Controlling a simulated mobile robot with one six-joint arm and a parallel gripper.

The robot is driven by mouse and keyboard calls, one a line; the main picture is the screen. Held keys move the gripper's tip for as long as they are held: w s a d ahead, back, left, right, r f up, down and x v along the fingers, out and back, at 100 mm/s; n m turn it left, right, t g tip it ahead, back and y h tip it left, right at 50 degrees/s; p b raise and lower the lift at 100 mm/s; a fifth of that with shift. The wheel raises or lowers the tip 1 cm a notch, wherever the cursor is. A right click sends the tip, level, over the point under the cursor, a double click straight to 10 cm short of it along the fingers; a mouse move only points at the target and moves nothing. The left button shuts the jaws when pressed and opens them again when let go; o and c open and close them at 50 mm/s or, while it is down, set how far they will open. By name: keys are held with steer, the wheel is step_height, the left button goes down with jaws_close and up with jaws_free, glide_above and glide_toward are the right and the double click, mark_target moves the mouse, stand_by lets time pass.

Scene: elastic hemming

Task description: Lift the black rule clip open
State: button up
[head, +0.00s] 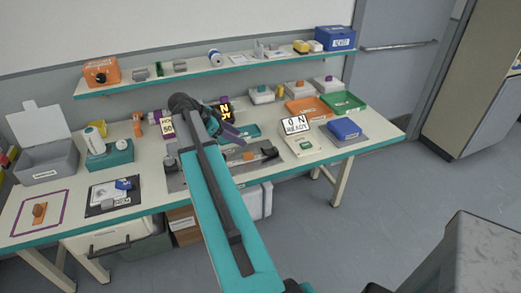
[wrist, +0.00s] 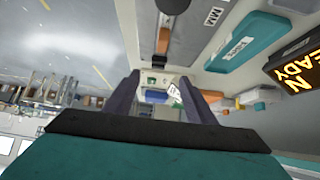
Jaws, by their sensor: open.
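A small black piece (head: 268,152), which looks like the rule clip, sits at the right end of a strip on the bench's front part, beside an orange block (head: 248,156). At this size I cannot tell whether it is raised or down. In the wrist view a black piece (wrist: 173,5) and the orange-brown block (wrist: 163,42) lie along the strip at the top. In the head view my gripper (head: 232,135) is above the bench, partly hidden by my arm.
A teal tray (head: 240,131) and an amber-lettered display (head: 225,106) stand behind the strip. A shelf (head: 190,79) runs above.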

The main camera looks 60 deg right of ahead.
mark_target(262, 150)
steer(key=shift+p+x, duration=2.3)
steer(key=shift+x, duration=4.6)
steer(key=shift+s+r, duration=0.1)
steer(key=c, duration=1)
steer(key=shift+c, duration=0.2)
